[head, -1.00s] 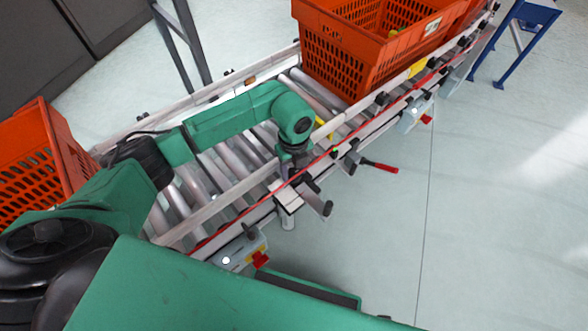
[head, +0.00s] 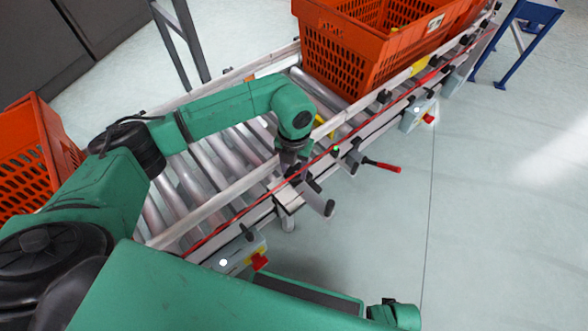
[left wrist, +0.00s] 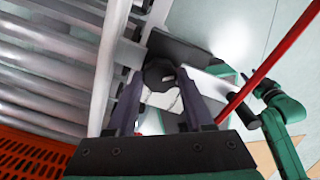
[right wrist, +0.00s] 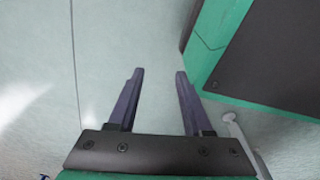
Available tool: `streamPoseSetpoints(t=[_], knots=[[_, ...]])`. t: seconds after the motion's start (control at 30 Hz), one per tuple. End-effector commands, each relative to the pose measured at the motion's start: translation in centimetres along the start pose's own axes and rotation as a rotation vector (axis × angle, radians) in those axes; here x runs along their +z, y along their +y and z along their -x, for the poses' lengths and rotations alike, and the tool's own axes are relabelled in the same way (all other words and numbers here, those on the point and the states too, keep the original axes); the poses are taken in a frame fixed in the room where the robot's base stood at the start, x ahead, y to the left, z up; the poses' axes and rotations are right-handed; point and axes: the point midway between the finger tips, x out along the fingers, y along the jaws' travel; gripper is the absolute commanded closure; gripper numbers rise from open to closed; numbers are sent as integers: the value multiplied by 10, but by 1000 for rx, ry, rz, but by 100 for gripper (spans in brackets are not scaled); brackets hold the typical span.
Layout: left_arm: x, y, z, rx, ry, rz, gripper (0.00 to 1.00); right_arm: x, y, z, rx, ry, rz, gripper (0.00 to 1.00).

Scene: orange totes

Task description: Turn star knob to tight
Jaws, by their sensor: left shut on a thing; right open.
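The star knob (left wrist: 160,75) is dark and lobed and sits between the fingers in the left wrist view. My left gripper (left wrist: 155,88) is shut on it. In the head view my left gripper (head: 290,168) reaches down over the near side rail of the conveyor, and its wrist hides the knob there. The knob's turn angle cannot be read. My right gripper (right wrist: 160,74) is open and empty above bare floor. Its fingers are out of the head view.
The roller conveyor (head: 205,165) runs diagonally, with a red cord along its near rail. An orange tote (head: 345,65) stands upstream at the right, another tote (head: 28,165) at the left. A red-handled lever (head: 382,166) and a control box (head: 240,255) stick out from the near side.

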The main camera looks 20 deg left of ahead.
Motion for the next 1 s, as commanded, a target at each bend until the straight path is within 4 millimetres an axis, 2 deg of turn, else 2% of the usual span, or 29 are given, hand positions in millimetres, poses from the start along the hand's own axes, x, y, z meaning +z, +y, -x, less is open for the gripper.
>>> streamPoseSetpoints(t=[0.57, 1.0], knots=[[2, 0, -1, 0, -6, -546, 100, -42, -2, 18, -5, 11, -20, 50], [2, 0, -1, 2, -7, -943, 100, -72, -8, 48, -19, 23, -21, 50]])
